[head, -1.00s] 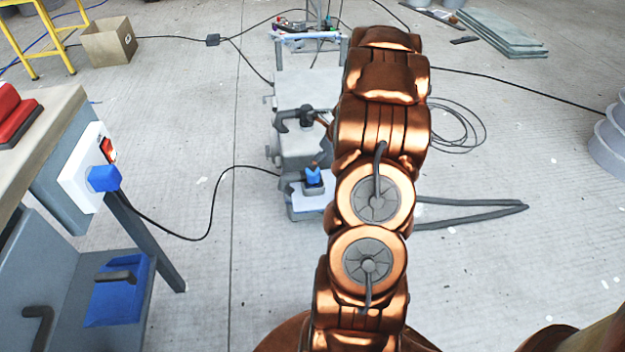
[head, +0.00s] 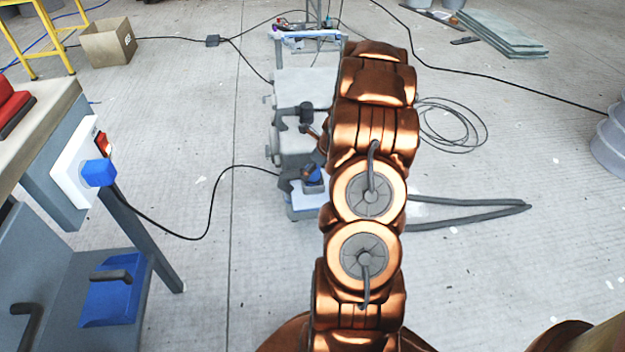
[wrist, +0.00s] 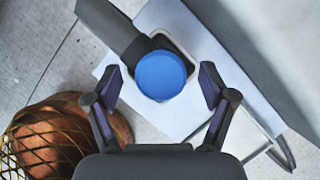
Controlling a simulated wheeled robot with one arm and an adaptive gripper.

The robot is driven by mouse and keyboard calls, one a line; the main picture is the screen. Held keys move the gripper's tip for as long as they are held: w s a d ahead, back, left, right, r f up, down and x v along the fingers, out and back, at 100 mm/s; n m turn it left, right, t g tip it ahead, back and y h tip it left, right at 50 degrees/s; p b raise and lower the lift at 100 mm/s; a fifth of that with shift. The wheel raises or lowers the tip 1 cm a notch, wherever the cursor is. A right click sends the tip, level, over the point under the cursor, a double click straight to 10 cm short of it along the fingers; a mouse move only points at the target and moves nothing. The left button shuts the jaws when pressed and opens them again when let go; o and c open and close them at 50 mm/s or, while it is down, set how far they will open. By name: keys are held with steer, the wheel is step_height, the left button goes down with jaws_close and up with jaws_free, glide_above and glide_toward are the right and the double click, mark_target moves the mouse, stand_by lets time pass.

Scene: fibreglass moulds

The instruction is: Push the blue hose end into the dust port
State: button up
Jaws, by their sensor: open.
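The blue hose end (wrist: 160,75) shows as a round blue face in the wrist view, with a dark grey hose or fitting running from it to the upper left. It sits over a dark holder on a pale blue surface. In the head view the blue hose end (head: 313,187) is small and partly covered by something dark. My gripper (wrist: 160,86) is open, one finger on each side of the blue end, with gaps visible at both sides. Its height above the blue end is unclear. A dark upright fitting (head: 306,112) on the grey machine may be the dust port; I cannot tell.
My copper arm hides part of the grey machine (head: 300,93). A grey hose (head: 470,216) lies looped on the floor at right. A bench with a blue plug (head: 98,172) stands at left. A black cable (head: 207,215) crosses the floor.

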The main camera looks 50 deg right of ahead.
steer(key=shift+w+f, duration=0.25)
steer(key=shift+f, duration=0.3)
steer(key=shift+r, duration=0.1)
steer(key=c, duration=1.2)
step_height(320, 180, up, 9)
steer(key=p, duration=0.3)
steer(key=shift+r, duration=0.5)
